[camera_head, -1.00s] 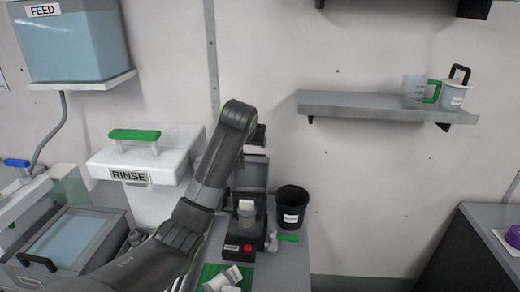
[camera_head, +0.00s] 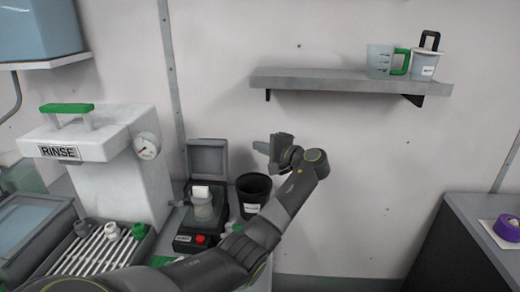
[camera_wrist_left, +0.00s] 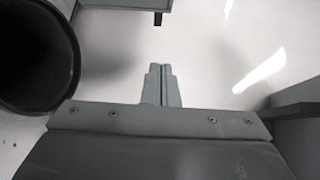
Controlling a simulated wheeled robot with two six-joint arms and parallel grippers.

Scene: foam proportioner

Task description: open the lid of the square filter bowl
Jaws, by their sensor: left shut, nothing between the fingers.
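I cannot say for sure which thing is the square filter bowl. A small black device (camera_head: 187,245) with a red button stands on the bench, its square grey lid (camera_head: 207,158) raised. A clear cup (camera_head: 205,212) with a white block on top sits in it. At the left edge is a square grey tank (camera_head: 62,228) with a pale blue surface. My left gripper (camera_head: 261,146) is in the air above and right of the device, apart from it. Its fingers are shut and empty in the left wrist view (camera_wrist_left: 161,84). My right gripper is out of view.
A black bin (camera_head: 250,192) stands beside the device, below my left gripper. A slotted tray (camera_head: 98,250) and the white RINSE unit (camera_head: 100,145) are to the left. A wall shelf (camera_head: 340,82) with two cups is above right. Open wall lies between shelf and right-hand counter (camera_head: 475,245).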

